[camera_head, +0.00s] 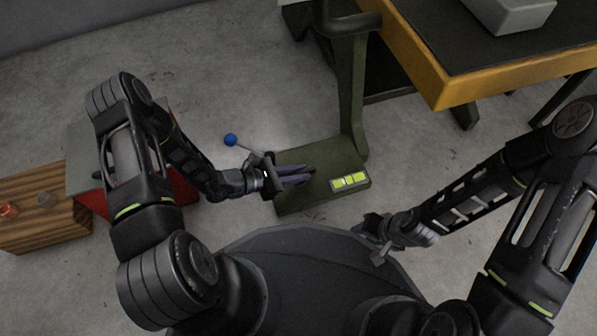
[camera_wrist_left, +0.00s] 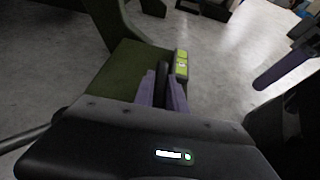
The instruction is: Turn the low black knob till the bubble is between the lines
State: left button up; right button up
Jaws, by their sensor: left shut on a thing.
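The level vial (camera_head: 350,182) is a bright yellow-green strip with dark cross lines on the green machine base (camera_head: 290,207). It also shows in the left wrist view (camera_wrist_left: 181,65). The bubble is too small to tell. My left gripper (camera_head: 309,174) reaches over the base, left of the vial, its purple fingers shut on the black knob. In the left wrist view the dark knob (camera_wrist_left: 163,82) shows between the fingers, mostly hidden by them. My right gripper (camera_head: 376,240) hangs near the base's front right; its fingers are not clear.
A lever with a blue ball (camera_head: 230,140) sticks out left of the base. The green column (camera_head: 352,90) rises behind. A yellow-edged table (camera_head: 440,90) stands at the upper right. A wooden crate (camera_head: 45,235) and a red box (camera_head: 183,188) lie left.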

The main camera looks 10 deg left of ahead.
aim_at(298, 173)
pick_arm(q)
jog(key=shift+m+g, duration=0.3)
jog(key=shift+m, duration=0.1)
grip_shut()
jog(key=m+g+h, duration=0.1)
jog(key=m+g, duration=0.2)
jog(key=m+g+h, duration=0.1)
jog(key=m+g, duration=0.1)
jog(key=g, duration=0.1)
jog(key=shift+m+h, duration=0.3)
jog(key=shift+m, duration=0.1)
jog(key=m+g+y, duration=0.1)
jog(key=m+g, duration=0.4)
jog(key=g, duration=0.2)
jog(key=shift+m, duration=0.4)
jog(key=o, duration=0.8)
grip_release()
notch_tip(298, 173, up, 10)
jog(key=p, duration=0.5)
